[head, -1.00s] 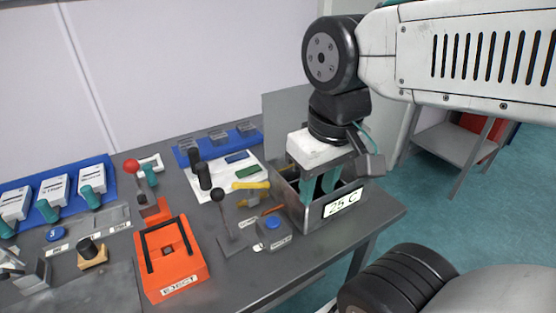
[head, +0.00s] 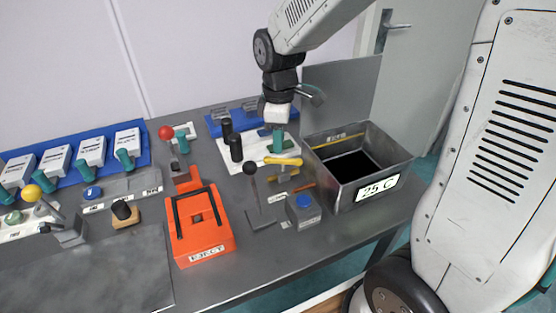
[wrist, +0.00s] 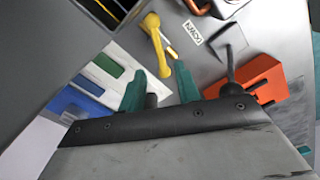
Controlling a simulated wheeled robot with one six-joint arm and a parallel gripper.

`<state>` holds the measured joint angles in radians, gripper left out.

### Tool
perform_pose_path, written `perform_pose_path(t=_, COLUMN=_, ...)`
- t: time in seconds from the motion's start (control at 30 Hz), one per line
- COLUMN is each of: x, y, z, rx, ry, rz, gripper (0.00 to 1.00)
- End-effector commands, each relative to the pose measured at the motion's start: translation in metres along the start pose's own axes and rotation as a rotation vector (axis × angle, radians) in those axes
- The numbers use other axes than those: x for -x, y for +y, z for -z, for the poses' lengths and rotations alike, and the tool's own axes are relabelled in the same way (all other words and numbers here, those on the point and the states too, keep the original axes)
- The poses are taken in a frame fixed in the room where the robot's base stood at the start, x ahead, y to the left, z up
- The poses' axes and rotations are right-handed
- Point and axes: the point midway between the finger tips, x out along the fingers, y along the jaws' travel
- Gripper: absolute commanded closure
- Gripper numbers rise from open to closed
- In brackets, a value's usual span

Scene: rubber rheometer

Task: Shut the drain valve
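The drain valve appears to be the brass fitting (head: 284,177) with a yellow handle (head: 283,161), beside the left wall of the metal tank (head: 388,168). In the wrist view the yellow handle (wrist: 157,42) lies at the upper middle, just beyond the fingertips. My gripper (head: 278,143) hangs just above and behind the handle in the head view.
A black-knobbed lever (head: 251,169) stands left of the valve. A grey box with a blue button (head: 303,209) is in front. Black cylinders (head: 236,148) stand on the white sheet behind. An orange EJECT box (head: 200,230) is further left. A grey panel (head: 345,92) rises behind the tank.

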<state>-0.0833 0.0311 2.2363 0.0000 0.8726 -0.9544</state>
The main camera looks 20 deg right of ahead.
Motion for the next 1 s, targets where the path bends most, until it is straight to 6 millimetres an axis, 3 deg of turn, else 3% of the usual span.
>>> perform_pose_path(t=0.4, x=-0.062, y=-0.002, z=0.0, rx=0.001, ry=-0.003, rz=0.004, gripper=0.67)
perform_pose_path(t=0.6, x=-0.073, y=-0.001, z=0.0, rx=0.0, ry=-0.001, rz=0.002, gripper=0.67)
perform_pose_path(t=0.83, x=-0.074, y=-0.001, z=0.0, rx=0.0, ry=-0.001, rz=0.001, gripper=0.67)
perform_pose_path(t=0.93, x=-0.073, y=-0.001, z=0.0, rx=0.0, ry=-0.001, rz=0.001, gripper=0.95)
perform_pose_path(t=1.0, x=-0.073, y=-0.001, z=0.0, rx=0.0, ry=-0.001, rz=0.001, gripper=1.0)
